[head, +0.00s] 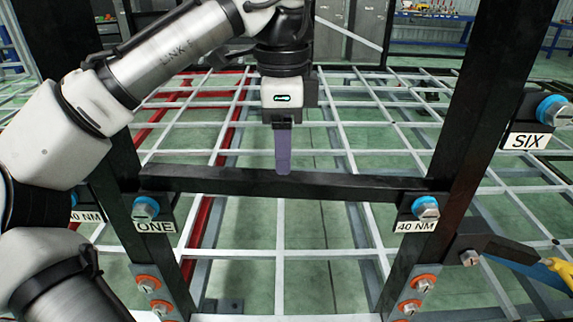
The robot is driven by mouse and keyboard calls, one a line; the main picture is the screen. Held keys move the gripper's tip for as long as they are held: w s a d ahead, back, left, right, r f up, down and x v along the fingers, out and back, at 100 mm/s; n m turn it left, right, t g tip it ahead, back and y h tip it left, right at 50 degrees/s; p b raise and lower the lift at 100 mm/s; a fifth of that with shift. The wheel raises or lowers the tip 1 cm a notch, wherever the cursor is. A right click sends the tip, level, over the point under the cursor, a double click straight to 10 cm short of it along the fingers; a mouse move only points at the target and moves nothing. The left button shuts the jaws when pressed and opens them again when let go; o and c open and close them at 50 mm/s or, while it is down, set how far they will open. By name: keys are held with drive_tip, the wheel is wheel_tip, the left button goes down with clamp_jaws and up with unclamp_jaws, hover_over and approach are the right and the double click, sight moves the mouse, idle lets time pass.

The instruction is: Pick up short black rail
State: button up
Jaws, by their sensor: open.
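A black rail (340,186) lies level across the picture between two dark uprights. Its left part is near the bolt bracket labelled ONE and its right part near the bracket labelled 40 NM. My gripper (283,168) points down at the middle of this rail. Its purple fingertips overlap the rail's top edge in the picture. I see the fingers nearly edge-on, so the gap between them is hidden. The gripper is open. Whether the fingers straddle the rail or touch it cannot be told from this view.
The left upright (115,150) and the right upright (455,130) flank the gripper. Blue bolts sit on brackets labelled ONE (154,227), 40 NM (411,226) and SIX (526,141). A white grid frame (330,255) spreads behind and below. A yellow tool (560,268) is at the right edge.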

sight(286, 181)
drive_tip(key=f, duration=0.7)
drive_tip(key=shift+d+f, duration=0.2)
drive_tip(key=shift+c, duration=0.5)
drive_tip(key=shift+r+p, duration=0.1)
drive_tip(key=shift+p, duration=0.2)
clamp_jaws()
